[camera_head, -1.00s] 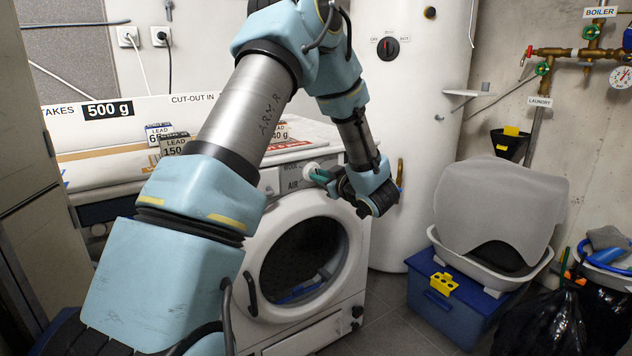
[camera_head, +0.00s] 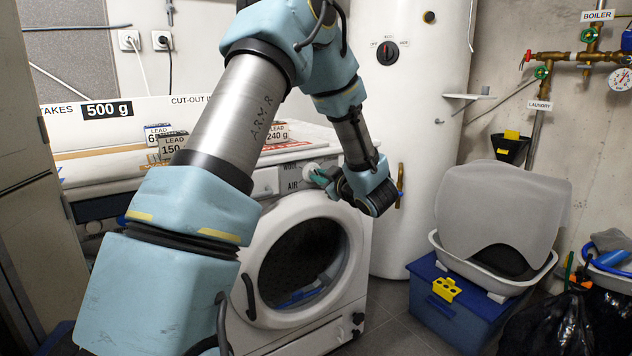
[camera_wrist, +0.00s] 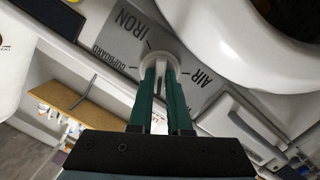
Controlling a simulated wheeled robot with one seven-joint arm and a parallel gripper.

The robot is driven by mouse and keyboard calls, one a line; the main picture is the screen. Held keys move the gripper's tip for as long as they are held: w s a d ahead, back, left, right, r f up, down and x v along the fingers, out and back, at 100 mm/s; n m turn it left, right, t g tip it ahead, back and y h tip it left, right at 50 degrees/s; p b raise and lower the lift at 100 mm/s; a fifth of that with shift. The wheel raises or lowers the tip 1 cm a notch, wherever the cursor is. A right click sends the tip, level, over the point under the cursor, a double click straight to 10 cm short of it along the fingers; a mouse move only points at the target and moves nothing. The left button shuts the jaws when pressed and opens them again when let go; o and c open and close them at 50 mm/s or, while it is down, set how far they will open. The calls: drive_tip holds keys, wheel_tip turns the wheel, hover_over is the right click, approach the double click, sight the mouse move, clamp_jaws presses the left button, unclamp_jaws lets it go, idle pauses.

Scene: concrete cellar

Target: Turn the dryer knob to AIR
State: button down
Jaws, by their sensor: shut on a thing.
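The white dryer (camera_head: 335,215) stands below the worktop with its round door facing me. Its round white knob (camera_head: 311,169) is on the panel above the door, and shows in the wrist view (camera_wrist: 147,62). My gripper (camera_head: 317,177), with teal fingers, is at the knob. In the wrist view my gripper (camera_wrist: 161,80) is shut on the knob's white grip bar between the fingers. The AIR label (camera_wrist: 201,77) is right of the knob, and IRON (camera_wrist: 130,18) and CUPBOARD are to its left. Which label the knob points to cannot be told.
A white boiler tank (camera_head: 410,130) rises behind my gripper. A blue box (camera_head: 450,305) with a basin on it stands on the floor at right.

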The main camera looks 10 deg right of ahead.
drive_tip(key=shift+w+a+r+n+t+b, duration=0.1)
drive_tip(key=shift+a+n+t+b, duration=0.05)
drive_tip(key=shift+n+b, duration=0.65)
drive_tip(key=shift+w+a+r+n+t+b, duration=0.15)
drive_tip(key=shift+n+b, duration=0.35)
drive_tip(key=shift+b, duration=0.5)
drive_tip(key=shift+f+b, duration=0.2)
drive_tip(key=shift+b, duration=0.25)
drive_tip(key=shift+n+t+h+b, duration=0.3)
drive_tip(key=shift+n+b, duration=1.6)
drive_tip(key=shift+b, duration=1.2)
drive_tip(key=shift+r+b, duration=0.1)
drive_tip(key=shift+b, duration=0.2)
drive_tip(key=shift+f+n+b, duration=0.2)
drive_tip(key=shift+n+b, duration=0.8)
drive_tip(key=shift+b, duration=0.8)
drive_tip(key=shift+n+t+b, duration=0.3)
drive_tip(key=shift+n+b, duration=0.9)
drive_tip(key=shift+b, duration=1.15)
drive_tip(key=shift+r, duration=0.1)
